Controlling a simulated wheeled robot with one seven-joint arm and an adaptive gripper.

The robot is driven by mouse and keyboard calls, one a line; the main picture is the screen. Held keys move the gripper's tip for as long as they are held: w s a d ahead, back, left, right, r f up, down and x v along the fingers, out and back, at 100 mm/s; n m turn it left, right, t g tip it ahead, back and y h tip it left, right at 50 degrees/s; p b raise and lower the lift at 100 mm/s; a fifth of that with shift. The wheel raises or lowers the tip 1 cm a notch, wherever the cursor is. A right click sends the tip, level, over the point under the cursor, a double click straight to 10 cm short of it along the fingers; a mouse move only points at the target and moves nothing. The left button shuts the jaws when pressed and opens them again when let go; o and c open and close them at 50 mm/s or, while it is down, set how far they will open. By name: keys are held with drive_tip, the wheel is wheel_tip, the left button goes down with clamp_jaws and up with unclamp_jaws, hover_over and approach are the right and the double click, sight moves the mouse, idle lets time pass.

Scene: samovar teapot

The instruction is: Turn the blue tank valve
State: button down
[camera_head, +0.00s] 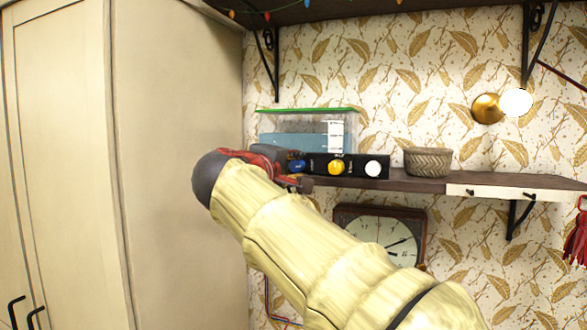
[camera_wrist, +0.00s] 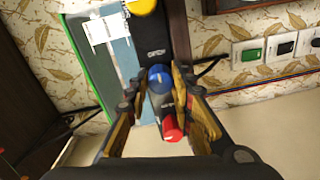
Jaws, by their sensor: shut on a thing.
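The blue tank valve (camera_wrist: 160,78) is a round knob on a black panel (camera_wrist: 152,45), seen in the wrist view between my fingertips. My gripper (camera_wrist: 161,73) is shut on it, one finger on each side. In the head view the blue valve (camera_head: 297,166) shows only partly, beside my gripper and at the left of the other knobs. My wrist hides the panel's left end there. The clear tank (camera_head: 300,138) with blue contents and a green lid stands behind the panel. The valve's turn angle cannot be told.
A yellow knob (camera_head: 336,168) and a white knob (camera_head: 373,168) sit to the right on the panel. A red knob (camera_wrist: 172,130) lies between my fingers, nearer the palm. A woven basket (camera_head: 428,161) stands on the shelf (camera_head: 420,183). A clock (camera_head: 385,232) hangs below; a tall cabinet (camera_head: 180,170) is at left.

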drive_tip(key=shift+f, duration=0.1)
drive_tip(key=c, duration=1.5)
unclamp_jaws()
drive_tip(key=shift+c, duration=0.2)
drive_tip(key=shift+s, duration=0.1)
drive_tip(key=v, duration=1.1)
drive_tip(key=shift+s+a, duration=0.15)
drive_tip(key=shift+s, duration=0.25)
